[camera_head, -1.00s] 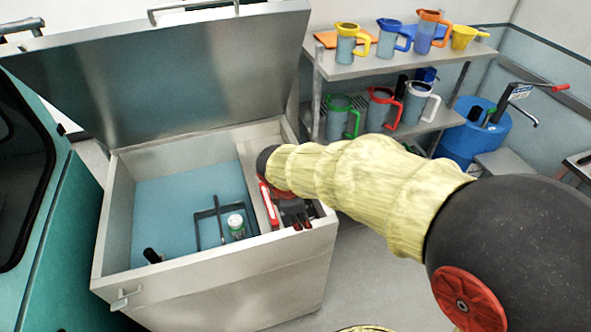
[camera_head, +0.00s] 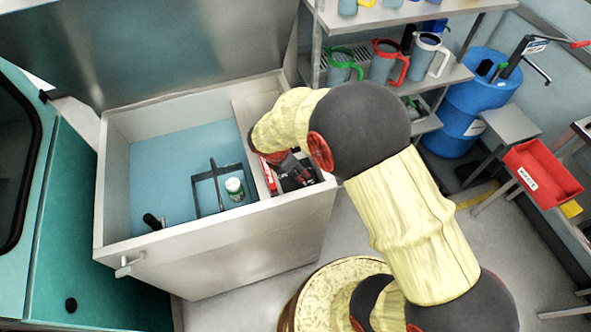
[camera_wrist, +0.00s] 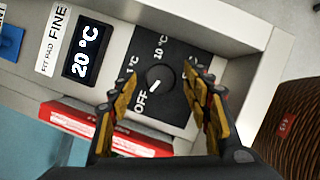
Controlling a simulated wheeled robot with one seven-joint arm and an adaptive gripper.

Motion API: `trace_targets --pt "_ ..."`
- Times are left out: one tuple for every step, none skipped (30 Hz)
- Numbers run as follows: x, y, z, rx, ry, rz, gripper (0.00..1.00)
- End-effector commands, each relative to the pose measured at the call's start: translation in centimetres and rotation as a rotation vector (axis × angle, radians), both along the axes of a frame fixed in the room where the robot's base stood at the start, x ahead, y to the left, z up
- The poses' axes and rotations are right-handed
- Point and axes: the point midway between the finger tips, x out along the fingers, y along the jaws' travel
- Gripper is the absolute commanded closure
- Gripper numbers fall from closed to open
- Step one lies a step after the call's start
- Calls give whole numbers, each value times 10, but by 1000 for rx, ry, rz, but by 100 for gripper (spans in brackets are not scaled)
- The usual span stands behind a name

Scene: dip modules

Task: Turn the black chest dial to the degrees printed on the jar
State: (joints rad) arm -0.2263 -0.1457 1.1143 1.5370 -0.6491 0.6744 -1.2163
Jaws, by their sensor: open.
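The black dial (camera_wrist: 160,76) sits on a black plate with printed marks, including OFF and 10 °C; other marks are partly covered. Its white pointer faces OFF. My gripper (camera_wrist: 161,84) is open, its yellow-padded fingers on either side of the dial in the wrist view; whether they touch it I cannot tell. A display (camera_wrist: 86,51) beside the plate reads 20 °C. In the head view my arm hides the dial.
A red-and-white object (camera_wrist: 100,127) lies close to my left finger. The raised lid (camera_head: 190,50) stands behind the chest. Shelves with jugs (camera_head: 388,62), a blue drum (camera_head: 470,110) and a red waste bin (camera_head: 541,177) are to the right.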

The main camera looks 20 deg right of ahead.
Motion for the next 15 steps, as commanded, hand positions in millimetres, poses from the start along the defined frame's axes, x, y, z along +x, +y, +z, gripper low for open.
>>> trace_targets --pt "0 -1 -3 0 1 0 51" --pt "0 -1 -3 0 1 0 51" --pt "0 -2 -4 0 1 0 51" --pt "0 -2 -4 0 1 0 51" --pt "0 -2 -4 0 1 0 51" --pt "0 -2 -4 0 0 0 51" --pt "0 -2 -3 0 0 0 51" --pt "0 -2 -3 0 0 0 51" --pt "0 -2 -3 0 0 0 51" --pt "0 -2 -3 0 0 0 52" --pt "0 -2 -3 0 0 0 54" --pt "0 -2 -3 0 0 0 56" --pt "0 -1 -3 0 0 0 58" --pt "0 -1 -3 0 0 0 60" --pt "0 -1 -3 0 0 0 62"
